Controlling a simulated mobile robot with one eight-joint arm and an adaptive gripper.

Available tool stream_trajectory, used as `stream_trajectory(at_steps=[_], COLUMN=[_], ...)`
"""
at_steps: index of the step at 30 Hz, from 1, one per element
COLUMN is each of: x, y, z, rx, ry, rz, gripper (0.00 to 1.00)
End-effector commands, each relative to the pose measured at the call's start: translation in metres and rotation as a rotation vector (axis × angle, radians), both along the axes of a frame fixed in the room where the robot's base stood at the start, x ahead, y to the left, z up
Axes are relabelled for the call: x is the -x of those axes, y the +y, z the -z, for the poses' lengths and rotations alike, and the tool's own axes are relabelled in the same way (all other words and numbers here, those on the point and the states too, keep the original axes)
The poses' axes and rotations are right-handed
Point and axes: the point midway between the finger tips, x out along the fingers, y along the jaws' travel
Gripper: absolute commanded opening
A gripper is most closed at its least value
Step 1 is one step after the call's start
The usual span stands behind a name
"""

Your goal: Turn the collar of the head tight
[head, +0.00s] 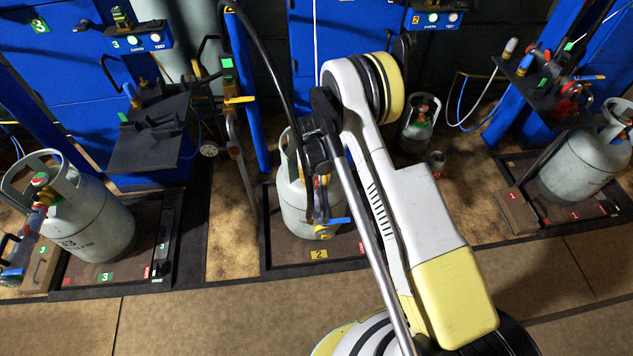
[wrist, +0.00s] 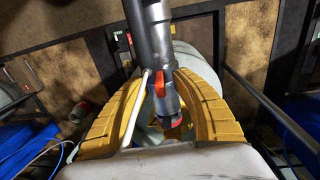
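In the wrist view the head (wrist: 161,82) is a grey metal cylinder with an orange-red lever on its side. A red part shows at its lower end. The yellow fingers of my gripper (wrist: 162,75) lie on either side of it, their tips drawn in close against its metal collar. The exact contact is hard to see. A pale hose runs past the left finger. A pale gas cylinder (wrist: 186,62) shows behind. In the head view this cylinder (head: 293,205) stands on the middle scale (head: 285,256), partly covered by my arm. My gripper is not clearly visible there.
Another grey cylinder (head: 85,225) stands on the left scale and one (head: 583,165) on the right scale. Blue posts and black hoses surround the stations. A small cylinder (head: 420,122) stands behind my arm. The front floor (head: 190,325) is clear.

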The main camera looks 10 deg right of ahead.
Motion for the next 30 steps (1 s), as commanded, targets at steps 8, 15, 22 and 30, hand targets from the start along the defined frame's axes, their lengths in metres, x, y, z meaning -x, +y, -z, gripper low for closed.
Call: stream_trajectory(at_steps=[8,15,22,30], x=[0.0,0.0,0.0,0.001], y=[0.0,0.0,-0.004,-0.016], z=[0.0,0.0,0.0,0.0], rx=[0.0,-0.001,-0.039,-0.202], ry=[0.0,0.0,-0.001,-0.009], rz=[0.0,0.0,0.003,0.005], gripper=[0.0,0.0,0.0,0.0])
